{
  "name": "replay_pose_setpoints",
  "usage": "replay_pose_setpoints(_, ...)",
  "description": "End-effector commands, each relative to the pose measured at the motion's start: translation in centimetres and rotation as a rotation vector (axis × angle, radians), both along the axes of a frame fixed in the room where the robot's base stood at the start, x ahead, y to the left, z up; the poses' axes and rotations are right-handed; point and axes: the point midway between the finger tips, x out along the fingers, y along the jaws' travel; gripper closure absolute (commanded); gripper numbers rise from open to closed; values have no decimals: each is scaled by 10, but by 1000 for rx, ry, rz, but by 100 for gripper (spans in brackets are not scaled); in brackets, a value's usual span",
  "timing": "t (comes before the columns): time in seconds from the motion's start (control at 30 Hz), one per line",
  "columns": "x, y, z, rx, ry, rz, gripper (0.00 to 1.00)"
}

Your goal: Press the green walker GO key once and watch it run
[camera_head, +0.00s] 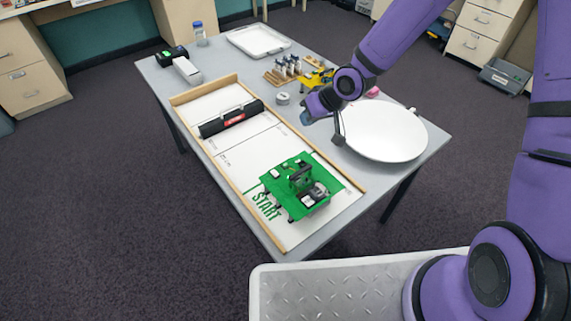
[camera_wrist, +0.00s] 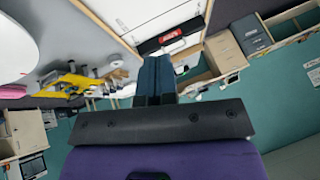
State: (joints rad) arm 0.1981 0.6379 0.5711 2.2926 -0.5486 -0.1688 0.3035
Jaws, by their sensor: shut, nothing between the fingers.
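The green walker (camera_head: 285,184) stands on the white track at the near end, over the green START marking (camera_head: 267,206). Its top carries a dark upright part, a grey-and-black part and small pale parts. I cannot tell which part is the GO key. My gripper (camera_head: 306,118) is shut and empty, above the table to the right of the track and apart from the walker. Its dark fingers (camera_wrist: 155,68) are together in the wrist view, where the walker does not show.
Wooden rails (camera_head: 233,202) edge the track. A black bar with a red label (camera_head: 231,118) lies across it, also in the wrist view (camera_wrist: 168,40). A round white disc (camera_head: 385,132), a yellow tool (camera_head: 317,79), a bottle rack (camera_head: 283,72) and a white tray (camera_head: 258,40) share the table.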

Motion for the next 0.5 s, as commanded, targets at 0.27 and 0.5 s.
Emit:
replay_pose_setpoints(0.27,-6,47,-40,202,45,22,100)
replay_pose_setpoints(0.5,-8,57,-46,253,51,24,100)
